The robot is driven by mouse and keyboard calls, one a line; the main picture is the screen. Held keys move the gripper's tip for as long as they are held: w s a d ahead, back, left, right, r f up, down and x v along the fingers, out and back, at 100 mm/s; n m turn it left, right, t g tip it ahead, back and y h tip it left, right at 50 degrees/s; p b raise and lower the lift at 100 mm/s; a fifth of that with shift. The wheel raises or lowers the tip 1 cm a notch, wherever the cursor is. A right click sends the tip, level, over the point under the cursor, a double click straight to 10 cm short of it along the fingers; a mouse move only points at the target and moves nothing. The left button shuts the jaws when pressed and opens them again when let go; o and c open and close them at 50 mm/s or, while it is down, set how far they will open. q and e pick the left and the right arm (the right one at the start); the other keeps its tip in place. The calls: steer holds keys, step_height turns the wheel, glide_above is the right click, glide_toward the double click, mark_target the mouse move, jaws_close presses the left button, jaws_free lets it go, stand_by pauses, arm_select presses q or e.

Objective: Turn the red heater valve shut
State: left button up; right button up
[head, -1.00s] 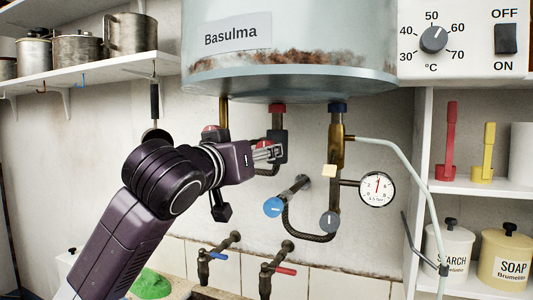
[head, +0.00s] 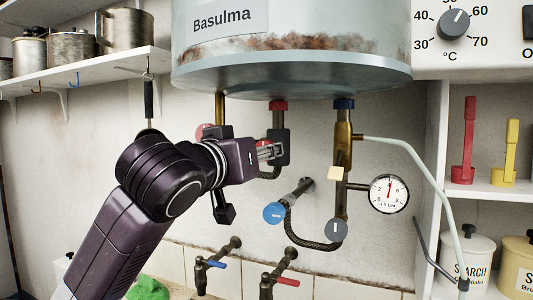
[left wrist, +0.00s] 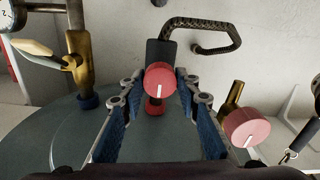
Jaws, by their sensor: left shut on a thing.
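The red heater valve is a round red knob (left wrist: 159,79) with a white mark, on a dark fitting (head: 278,135) below the red collar (head: 278,105) under the heater tank. In the left wrist view the mark points roughly along the pipe toward the collar. My left gripper (head: 268,151) is at this knob, its blue-padded fingers (left wrist: 160,90) on either side and shut on it. In the head view the gripper mostly hides the knob. A second red knob (left wrist: 246,128) sits on a brass pipe beside it, partly behind my arm in the head view. My right gripper is not in view.
The heater tank (head: 290,65) hangs just above. To the right are a brass pipe (head: 343,150), a blue knob (head: 274,212), a grey knob (head: 336,230) and a pressure gauge (head: 389,194). Blue (head: 215,264) and red (head: 287,281) handled taps are below.

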arm_select(q)
steer(key=shift+c, duration=0.3)
steer(key=shift+a+r+m+p, duration=0.15)
steer(key=shift+m+p, duration=1.6)
steer(key=shift+m, duration=1.2)
steer(key=shift+d+r+m+p, duration=0.1)
steer(key=shift+m+p, duration=1.7)
steer(key=shift+m, duration=1.2)
steer(key=shift+a+r+m+p, duration=0.15)
steer(key=shift+m+p, duration=1.6)
steer(key=shift+m, duration=1.2)
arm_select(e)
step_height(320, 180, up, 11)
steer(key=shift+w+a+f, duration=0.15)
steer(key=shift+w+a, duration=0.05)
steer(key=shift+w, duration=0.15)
arm_select(q)
steer(key=o, duration=0.9)
steer(key=shift+w+d, duration=0.1)
steer(key=shift+o, duration=1.2)
steer(key=shift+w+d+f, duration=0.2)
steer(key=shift+f, duration=0.05)
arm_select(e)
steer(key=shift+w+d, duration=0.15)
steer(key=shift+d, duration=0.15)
